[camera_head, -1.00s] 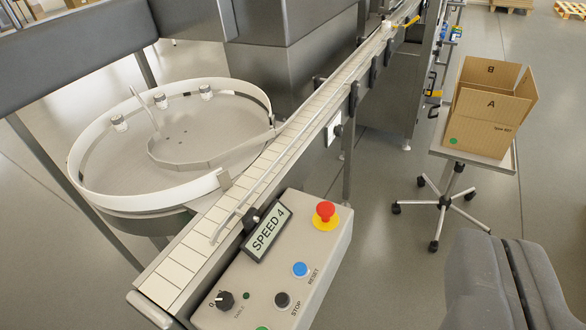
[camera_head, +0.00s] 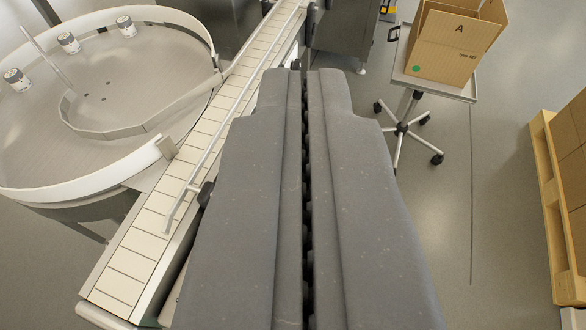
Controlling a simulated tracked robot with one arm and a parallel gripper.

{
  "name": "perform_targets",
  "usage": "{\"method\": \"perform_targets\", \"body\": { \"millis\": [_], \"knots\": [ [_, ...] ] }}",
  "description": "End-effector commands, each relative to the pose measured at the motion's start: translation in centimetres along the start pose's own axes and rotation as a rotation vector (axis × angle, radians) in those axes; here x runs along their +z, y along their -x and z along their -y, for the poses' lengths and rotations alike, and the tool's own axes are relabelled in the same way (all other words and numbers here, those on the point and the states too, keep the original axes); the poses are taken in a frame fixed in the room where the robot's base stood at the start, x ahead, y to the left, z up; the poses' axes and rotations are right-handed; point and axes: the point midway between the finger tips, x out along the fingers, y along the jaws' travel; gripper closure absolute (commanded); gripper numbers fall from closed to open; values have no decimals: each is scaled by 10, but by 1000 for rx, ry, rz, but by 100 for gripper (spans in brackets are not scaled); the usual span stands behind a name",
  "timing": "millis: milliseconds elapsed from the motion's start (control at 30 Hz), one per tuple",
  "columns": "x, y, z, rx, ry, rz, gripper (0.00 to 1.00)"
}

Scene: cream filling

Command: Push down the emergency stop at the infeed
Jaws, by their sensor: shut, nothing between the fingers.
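My gripper (camera_head: 304,72) is shut and empty, its two grey fingers side by side in the middle of the view. It covers the place where the control panel stands beside the conveyor. The red emergency stop, the speed display and the other buttons are hidden behind the fingers now. Only a small pale corner low down left of the fingers may be part of the panel. I cannot tell whether the fingertips touch the emergency stop.
The slatted conveyor (camera_head: 159,205) with its guide rail runs along the left. A round turntable (camera_head: 115,165) with several small jars stands beyond it. A cardboard box (camera_head: 449,48) sits on a wheeled stand at upper right. A pallet (camera_head: 562,240) stands at the right edge.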

Motion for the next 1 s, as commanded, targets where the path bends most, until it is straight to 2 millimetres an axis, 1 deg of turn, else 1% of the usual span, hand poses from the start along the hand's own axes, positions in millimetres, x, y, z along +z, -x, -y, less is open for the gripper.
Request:
{"method": "perform_targets", "body": {
  "millis": [33,67,100,167,200,267,300,367,400,500,600,700,833,900,1000],
  "knots": [
    [0,-15,4,6,-1,32,100],
    [3,-26,7,8,-7,51,100],
    [7,-40,22,13,-13,78,100],
    [16,-63,32,23,-25,124,100],
    [25,-80,36,31,-34,160,100],
    [39,-102,41,47,-50,207,100],
    [51,-117,43,58,-60,240,100],
    [68,-136,45,79,-75,285,100],
    [81,-148,46,94,-85,317,100],
    [112,-172,46,134,-108,388,100],
    [142,-190,43,176,-127,445,100],
    [170,-200,38,216,-141,494,100],
    [192,-206,34,250,-154,526,100],
    [200,-208,32,260,-156,535,100],
    [205,-209,31,267,-159,540,100]
  ]
}}
